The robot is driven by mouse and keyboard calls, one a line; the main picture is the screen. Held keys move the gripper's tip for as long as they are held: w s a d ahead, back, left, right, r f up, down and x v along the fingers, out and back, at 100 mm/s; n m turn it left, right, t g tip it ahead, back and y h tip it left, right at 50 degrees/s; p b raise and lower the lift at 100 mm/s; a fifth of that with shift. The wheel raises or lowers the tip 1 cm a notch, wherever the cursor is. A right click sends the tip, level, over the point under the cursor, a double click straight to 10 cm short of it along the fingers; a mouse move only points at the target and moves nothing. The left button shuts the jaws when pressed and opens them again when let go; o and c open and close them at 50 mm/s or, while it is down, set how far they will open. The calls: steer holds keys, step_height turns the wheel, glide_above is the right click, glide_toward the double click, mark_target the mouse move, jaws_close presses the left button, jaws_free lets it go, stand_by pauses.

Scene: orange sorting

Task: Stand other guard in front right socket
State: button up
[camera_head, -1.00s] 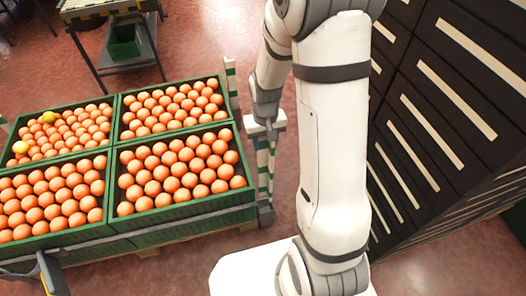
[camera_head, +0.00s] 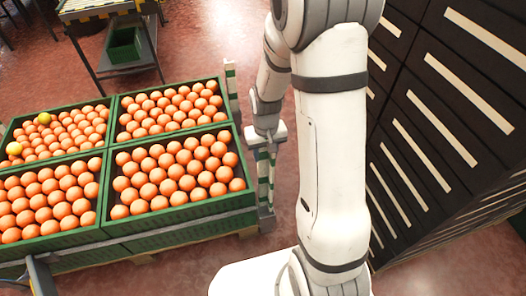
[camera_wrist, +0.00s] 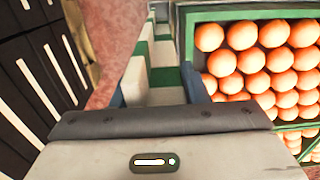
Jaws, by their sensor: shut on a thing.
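My gripper (camera_head: 266,138) is shut on a green-and-white striped guard (camera_head: 263,172), which hangs upright below it beside the front right corner of the crate stack. In the wrist view the guard (camera_wrist: 162,62) runs away between my two fingers (camera_wrist: 157,92). A grey piece (camera_head: 266,221) is at the guard's lower end, close to the pallet corner. I cannot tell whether it is the guard's foot or the front right socket, nor whether the guard is seated. Another striped guard (camera_head: 231,78) stands upright at the back right corner.
Green crates (camera_head: 190,212) full of oranges stand left of the guard, on a wooden pallet (camera_head: 190,246). Two yellow fruits lie in the back left crate. A dark drawer-like cabinet (camera_head: 440,120) is at right. A table with a green bin (camera_head: 124,42) is behind. Floor is clear between.

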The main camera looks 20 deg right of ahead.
mark_target(265, 170)
steer(key=shift+f+b, duration=3.15)
steer(key=shift+f, duration=1.55)
steer(key=o, duration=1.4)
steer(key=shift+o, duration=0.2)
steer(key=shift+r, duration=0.1)
step_height(265, 170, up, 8)
steer(key=p, duration=0.3)
steer(key=shift+f, duration=0.2)
steer(key=shift+r+p, duration=0.1)
steer(key=shift+p, duration=0.2)
step_height(265, 170, up, 7)
steer(key=p, duration=0.5)
steer(key=shift+p, duration=0.4)
